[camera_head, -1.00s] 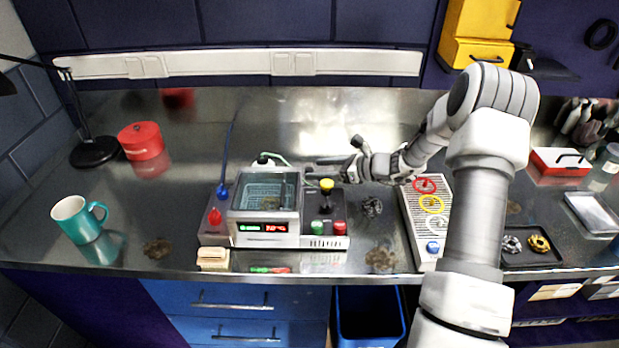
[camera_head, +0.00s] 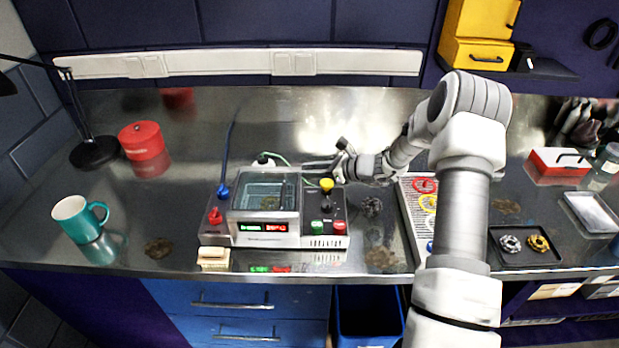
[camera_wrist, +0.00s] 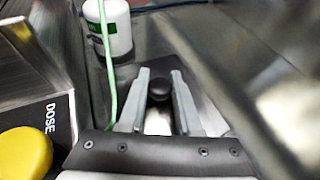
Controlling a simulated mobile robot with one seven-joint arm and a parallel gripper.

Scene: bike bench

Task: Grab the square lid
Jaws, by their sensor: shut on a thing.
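My gripper (camera_head: 306,169) is behind the right part of the cleaner, level with the bench's middle. In the wrist view my gripper (camera_wrist: 160,84) has its two grey fingers on either side of a round black knob (camera_wrist: 160,90) and is shut on it. A pale patch shows below the knob between the fingers. The knob looks like a lid's handle, but the square lid's outline is hidden or blurred. The cleaner (camera_head: 264,228) has a square tank at its left with a basket inside.
A white bottle (camera_wrist: 107,30) with a green tube stands just beyond the fingers. The yellow knob (camera_wrist: 25,153) of the dose panel is close at left. A teal mug (camera_head: 76,219) and red tin (camera_head: 142,141) stand farther left. The bench behind the cleaner is mostly clear.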

